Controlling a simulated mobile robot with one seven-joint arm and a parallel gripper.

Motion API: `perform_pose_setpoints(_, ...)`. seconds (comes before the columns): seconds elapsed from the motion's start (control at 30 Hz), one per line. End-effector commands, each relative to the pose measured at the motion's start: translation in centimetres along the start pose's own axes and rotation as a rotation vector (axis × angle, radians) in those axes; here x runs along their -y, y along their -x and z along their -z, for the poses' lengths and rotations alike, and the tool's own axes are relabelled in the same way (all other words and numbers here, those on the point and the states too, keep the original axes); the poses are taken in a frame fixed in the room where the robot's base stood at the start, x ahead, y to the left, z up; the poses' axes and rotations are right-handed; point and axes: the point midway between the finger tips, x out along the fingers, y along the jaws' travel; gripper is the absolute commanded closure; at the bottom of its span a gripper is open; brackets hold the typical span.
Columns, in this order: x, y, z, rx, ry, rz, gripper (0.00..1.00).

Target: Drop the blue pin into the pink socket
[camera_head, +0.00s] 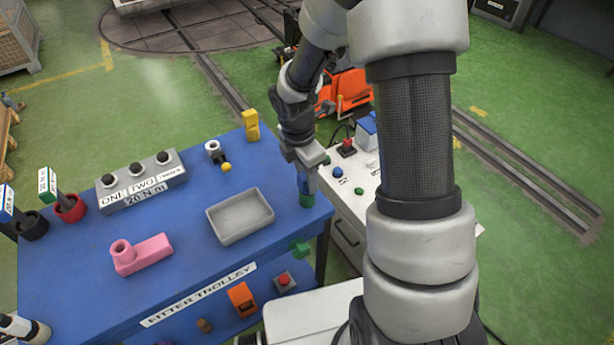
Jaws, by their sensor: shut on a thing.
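The pink socket (152,251) lies on the blue trolley top, front left. It is a pink block with a raised round collar, open at the top, at its left end. My gripper (306,183) points down over the right edge of the trolley top, to the right of the grey tray. It is shut on a small blue piece, which looks like the blue pin (307,187). A green part (306,201) shows just below it; I cannot tell if it belongs to the pin. The fingers hide part of the pin. The pink socket is well to the left of my gripper.
A grey tray (212,224) lies between gripper and socket. Behind are a grey block with black knobs (144,187), a small fitting with a yellow end (216,155) and a yellow piece (251,125). Red and black cups stand left. A white control cabinet (348,205) stands right.

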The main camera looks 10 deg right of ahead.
Motion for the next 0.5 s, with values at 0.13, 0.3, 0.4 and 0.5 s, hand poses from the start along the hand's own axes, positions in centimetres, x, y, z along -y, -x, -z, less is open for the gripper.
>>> perform_pose_setpoints(0.13, 0.0, 0.3, 0.0, 0.000, 0.000, -0.001, 0.96)
perform_pose_setpoints(0.3, 0.0, 1.0, -0.1, 0.000, 0.000, -0.001, 0.96)
perform_pose_setpoints(0.4, 0.0, 1.5, -0.2, 0.000, 0.000, -0.001, 0.96)
perform_pose_setpoints(0.5, 0.0, 1.9, -0.2, 0.000, 0.000, -0.001, 0.96)
